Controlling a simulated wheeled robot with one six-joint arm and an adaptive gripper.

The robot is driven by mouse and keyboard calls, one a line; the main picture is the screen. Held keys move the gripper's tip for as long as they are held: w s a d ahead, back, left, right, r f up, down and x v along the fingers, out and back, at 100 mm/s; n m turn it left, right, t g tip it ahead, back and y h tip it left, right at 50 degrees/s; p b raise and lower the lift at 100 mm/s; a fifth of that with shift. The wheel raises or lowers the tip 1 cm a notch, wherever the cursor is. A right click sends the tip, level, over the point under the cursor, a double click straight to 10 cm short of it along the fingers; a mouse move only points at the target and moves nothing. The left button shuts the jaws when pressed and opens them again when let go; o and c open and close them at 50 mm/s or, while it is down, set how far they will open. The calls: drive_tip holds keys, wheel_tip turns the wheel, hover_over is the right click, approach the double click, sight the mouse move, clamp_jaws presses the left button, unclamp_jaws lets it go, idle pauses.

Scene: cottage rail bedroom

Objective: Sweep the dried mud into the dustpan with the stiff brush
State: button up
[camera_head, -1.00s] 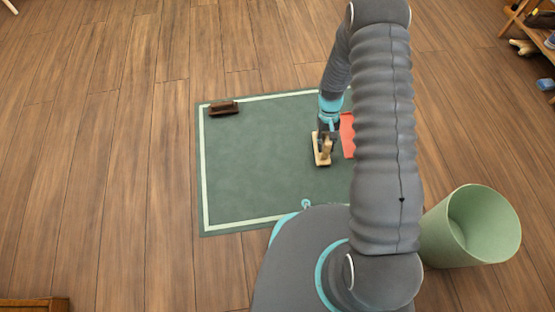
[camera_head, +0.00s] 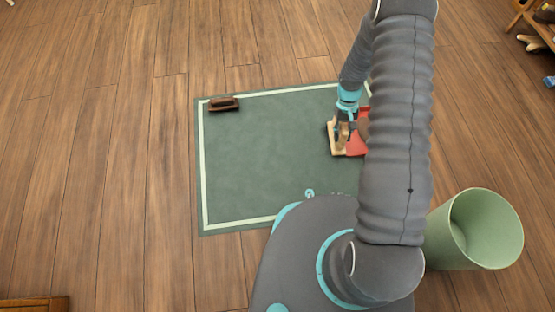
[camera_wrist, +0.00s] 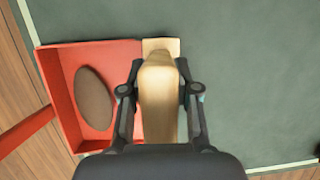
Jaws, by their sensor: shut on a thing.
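My gripper (camera_wrist: 160,95) is shut on the light wooden brush (camera_wrist: 160,75), holding it by its upright handle. In the head view the brush (camera_head: 335,140) is low over the green mat, at the open edge of the red dustpan (camera_head: 356,144). In the wrist view the brush lies along the right, open side of the dustpan (camera_wrist: 60,75). A brown oval piece, the dried mud (camera_wrist: 94,98), lies inside the pan. My arm partly hides the pan in the head view. The brush's bristles are hidden.
A dark brown brush-like block (camera_head: 223,104) lies at the far left corner of the green mat (camera_head: 260,160). A pale green bin (camera_head: 440,235) stands on the floor at the right. A wooden shelf (camera_head: 535,20) is at the far right. The mat's middle is clear.

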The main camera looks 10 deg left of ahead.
drive_tip(key=shift+w+d, duration=0.55)
drive_tip(key=shift+d, duration=0.2)
drive_tip(key=shift+w+r+p, duration=0.15)
drive_tip(key=shift+r+p, duration=0.15)
drive_tip(key=shift+r, duration=0.05)
wheel_tip(320, 180, up, 8)
drive_tip(key=p, duration=0.3)
drive_tip(key=shift+f+p, duration=0.25)
drive_tip(key=shift+p, duration=0.1)
